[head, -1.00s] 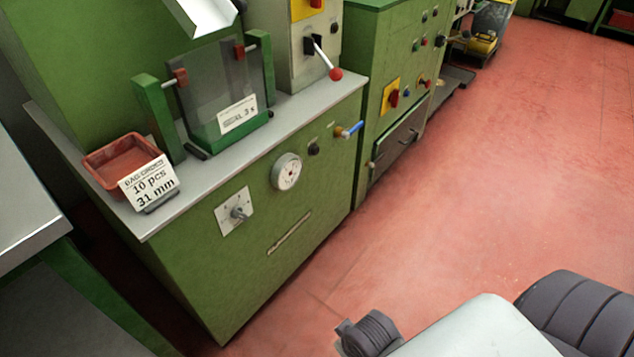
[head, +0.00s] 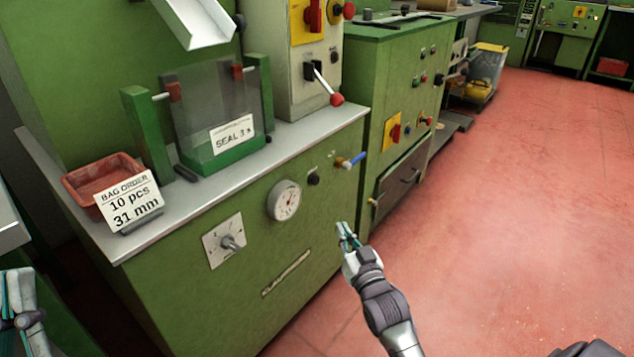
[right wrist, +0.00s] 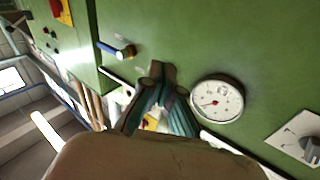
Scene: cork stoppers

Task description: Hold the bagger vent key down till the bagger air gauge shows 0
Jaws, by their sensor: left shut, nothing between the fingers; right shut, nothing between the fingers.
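The bagger is the green cabinet (head: 190,290) with a grey top. Its round white air gauge (head: 284,200) is on the front panel; the needle's reading is too small to tell. A small black key (head: 313,179), likely the vent key, is right of the gauge. My right gripper (head: 345,232) is shut and empty, in front of the panel, below and right of the key in the picture. In the right wrist view its fingertips (right wrist: 157,75) lie between the gauge (right wrist: 217,98) and the blue-handled valve; the key is not visible there. My left gripper (head: 18,285) is shut at the lower left edge.
The blue-handled valve (head: 352,160) sticks out right of the key. A dial knob (head: 229,242) is lower left of the gauge. A red tray (head: 100,178) and order card (head: 130,203) stand on the top. A red-knobbed lever (head: 336,98) is above. Red floor at right is free.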

